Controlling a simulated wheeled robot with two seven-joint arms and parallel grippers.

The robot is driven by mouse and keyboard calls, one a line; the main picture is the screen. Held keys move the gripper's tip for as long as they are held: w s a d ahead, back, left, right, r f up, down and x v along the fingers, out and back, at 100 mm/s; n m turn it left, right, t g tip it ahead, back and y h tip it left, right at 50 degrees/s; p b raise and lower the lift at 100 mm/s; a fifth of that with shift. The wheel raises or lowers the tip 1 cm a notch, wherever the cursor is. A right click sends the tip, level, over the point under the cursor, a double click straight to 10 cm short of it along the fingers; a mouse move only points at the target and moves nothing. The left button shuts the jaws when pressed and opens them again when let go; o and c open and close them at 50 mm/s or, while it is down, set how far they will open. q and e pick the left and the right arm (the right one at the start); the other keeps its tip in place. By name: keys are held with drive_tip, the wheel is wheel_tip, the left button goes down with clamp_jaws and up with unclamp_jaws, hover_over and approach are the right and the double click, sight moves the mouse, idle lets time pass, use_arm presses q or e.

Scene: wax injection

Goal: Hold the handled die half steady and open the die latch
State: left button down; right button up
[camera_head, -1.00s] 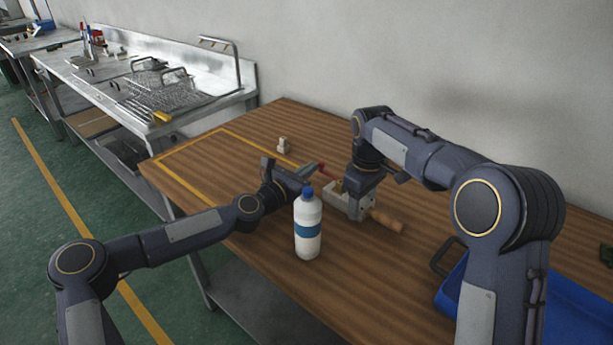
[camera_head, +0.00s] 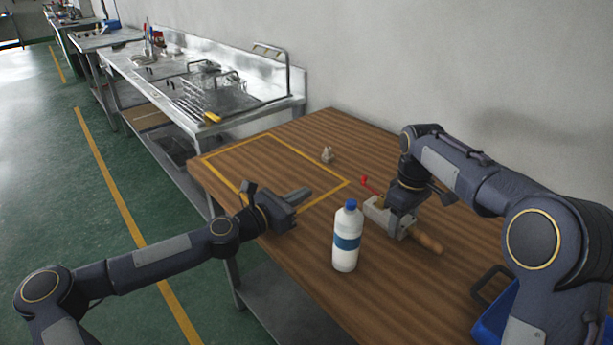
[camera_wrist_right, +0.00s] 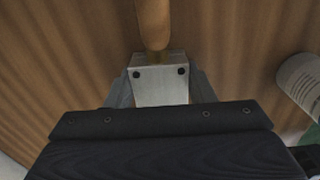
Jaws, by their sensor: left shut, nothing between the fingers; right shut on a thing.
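The die (camera_head: 377,214) is a light metal block lying on the wooden table, with a wooden handle (camera_head: 427,243) pointing toward the front right. A red-tipped latch lever (camera_head: 366,183) sticks out at its far left end. My right gripper (camera_head: 396,222) is over the block, shut on it. In the right wrist view its fingers flank the metal block (camera_wrist_right: 160,84), and the handle (camera_wrist_right: 153,25) extends away from it. My left gripper (camera_head: 303,196) is shut and empty, left of the die and apart from the latch. Whether the latch is open I cannot tell.
A white bottle (camera_head: 345,252) with a blue cap stands in front of the die, between the arms. A small pale object (camera_head: 327,155) sits farther back. A blue bin (camera_head: 492,322) is at the lower right.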

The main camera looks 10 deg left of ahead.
drive_tip(key=o, duration=1.4)
drive_tip(key=shift+r, duration=0.1)
